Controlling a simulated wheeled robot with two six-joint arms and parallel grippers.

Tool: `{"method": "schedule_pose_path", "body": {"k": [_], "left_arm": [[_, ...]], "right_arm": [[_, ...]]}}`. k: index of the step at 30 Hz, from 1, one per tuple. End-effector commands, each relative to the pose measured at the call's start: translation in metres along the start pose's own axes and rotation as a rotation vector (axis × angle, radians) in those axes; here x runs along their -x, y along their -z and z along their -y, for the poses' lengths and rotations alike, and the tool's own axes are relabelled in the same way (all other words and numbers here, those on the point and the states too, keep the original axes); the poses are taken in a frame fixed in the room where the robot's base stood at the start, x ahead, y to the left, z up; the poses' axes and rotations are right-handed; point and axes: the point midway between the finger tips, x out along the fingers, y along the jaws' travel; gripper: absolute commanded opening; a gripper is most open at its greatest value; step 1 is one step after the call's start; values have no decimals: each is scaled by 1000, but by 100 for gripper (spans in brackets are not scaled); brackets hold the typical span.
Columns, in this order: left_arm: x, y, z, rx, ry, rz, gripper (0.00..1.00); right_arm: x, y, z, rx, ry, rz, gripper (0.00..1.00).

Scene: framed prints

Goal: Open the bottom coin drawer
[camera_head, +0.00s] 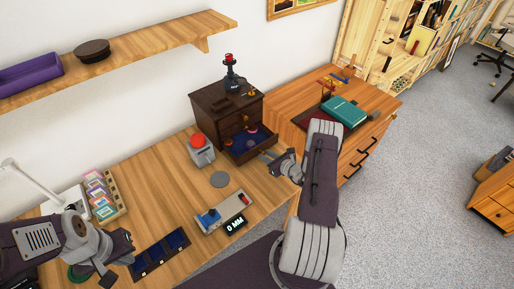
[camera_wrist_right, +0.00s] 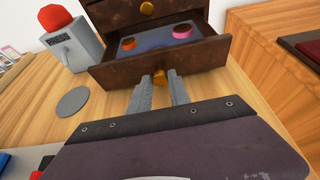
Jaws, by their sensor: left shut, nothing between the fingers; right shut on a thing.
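The small dark brown coin cabinet (camera_head: 226,107) stands at the back of the wooden desk. Its bottom drawer (camera_head: 256,154) is pulled out, and a blue lining with round coin-like pieces shows inside. The open drawer also shows in the right wrist view (camera_wrist_right: 122,72), with an orange piece (camera_wrist_right: 128,43) and a pink-rimmed piece (camera_wrist_right: 182,31) in it. My right gripper (camera_wrist_right: 160,82) is shut on the drawer's brass knob (camera_wrist_right: 161,75) at the drawer front. My left gripper (camera_head: 119,275) is shut and empty near the desk's front left, far from the cabinet.
A grey box with a red dome (camera_head: 200,148) stands left of the cabinet. A grey disc (camera_head: 219,180) lies in front of it. A device with a "0 MM" display (camera_head: 235,225) sits near the front edge. A teal book (camera_head: 343,111) lies on the right-hand cabinet.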

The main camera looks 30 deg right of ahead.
Motion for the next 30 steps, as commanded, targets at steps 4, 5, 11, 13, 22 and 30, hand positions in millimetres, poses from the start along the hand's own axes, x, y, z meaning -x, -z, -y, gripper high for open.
{"method": "schedule_pose_path", "body": {"k": [4, 5, 11, 13, 22, 30], "left_arm": [[4, 0, 0, 0, 0, 0, 0], [4, 0, 0, 0, 0, 0, 0], [6, 1, 0, 0, 0, 0, 0], [6, 0, 0, 0, 0, 0, 0], [6, 0, 0, 0, 0, 0, 0], [5, 0, 0, 0, 0, 0, 0]], "right_arm": [[19, 6, 3, -2, 9, 1, 0], [22, 7, 3, -3, 8, 2, 0], [31, 12, 2, 0, 7, 2, 0], [32, 13, 2, 1, 6, 2, 0], [32, 13, 2, 0, 6, 2, 0], [32, 13, 2, 0, 6, 0, 45]]}}
